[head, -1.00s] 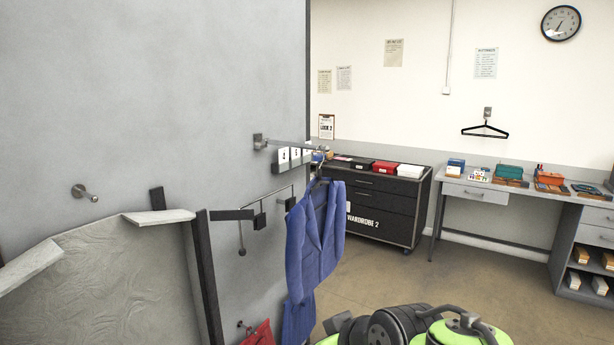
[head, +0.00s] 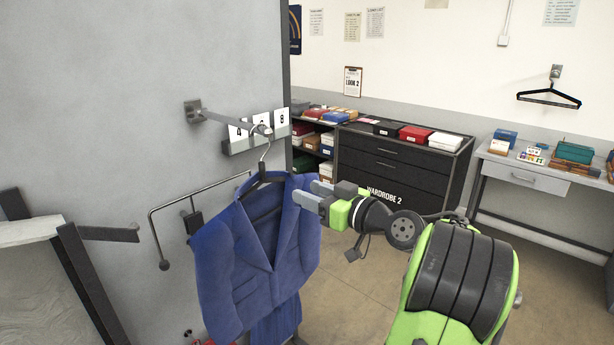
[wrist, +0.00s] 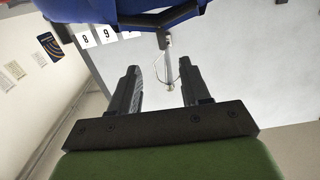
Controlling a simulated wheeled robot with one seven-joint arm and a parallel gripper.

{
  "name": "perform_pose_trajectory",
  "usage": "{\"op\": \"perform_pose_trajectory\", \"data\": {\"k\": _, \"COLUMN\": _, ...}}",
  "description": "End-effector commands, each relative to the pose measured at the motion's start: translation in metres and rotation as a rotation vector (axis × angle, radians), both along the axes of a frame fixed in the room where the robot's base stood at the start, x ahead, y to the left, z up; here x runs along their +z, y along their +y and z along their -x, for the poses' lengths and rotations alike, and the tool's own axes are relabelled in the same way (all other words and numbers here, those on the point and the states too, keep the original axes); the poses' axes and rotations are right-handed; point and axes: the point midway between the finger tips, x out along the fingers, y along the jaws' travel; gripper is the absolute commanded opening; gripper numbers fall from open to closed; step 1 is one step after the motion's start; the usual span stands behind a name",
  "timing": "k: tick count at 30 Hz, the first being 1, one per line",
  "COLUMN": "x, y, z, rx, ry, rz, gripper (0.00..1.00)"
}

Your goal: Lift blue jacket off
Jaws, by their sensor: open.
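The blue jacket (head: 255,255) hangs on a black hanger (head: 264,178) in the head view. The hanger's metal hook (head: 263,150) loops over the end of a metal wall rod (head: 230,121). My gripper (head: 308,194) is open beside the jacket's right shoulder, close to it; I cannot tell whether they touch. In the wrist view my gripper's two dark fingers (wrist: 160,90) are apart with nothing held between them. The blue jacket (wrist: 95,10) shows along the top of the wrist view, beyond the fingertips, with part of the dark hanger.
White number cards (head: 258,128) stand behind the rod's end. A thin metal bracket (head: 180,200) juts from the grey wall left of the jacket. A black cabinet (head: 400,180) with boxes stands behind. An empty hanger (head: 549,97) hangs on the far wall. Floor between is clear.

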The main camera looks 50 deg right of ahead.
Motion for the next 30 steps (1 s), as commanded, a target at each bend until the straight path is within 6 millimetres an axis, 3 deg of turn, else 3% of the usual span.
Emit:
{"op": "perform_pose_trajectory", "data": {"k": 4, "x": 0.003, "y": -0.006, "z": 0.003, "rx": -0.01, "ry": -0.023, "rz": 0.002, "gripper": 0.47}}
{"op": "perform_pose_trajectory", "data": {"k": 8, "x": 0.004, "y": -0.005, "z": -0.008, "rx": -0.006, "ry": -0.021, "rz": -0.001, "gripper": 0.47}}
{"op": "perform_pose_trajectory", "data": {"k": 30, "x": 0.003, "y": -0.001, "z": -0.111, "rx": -0.005, "ry": -0.02, "rz": 0.002, "gripper": 0.47}}
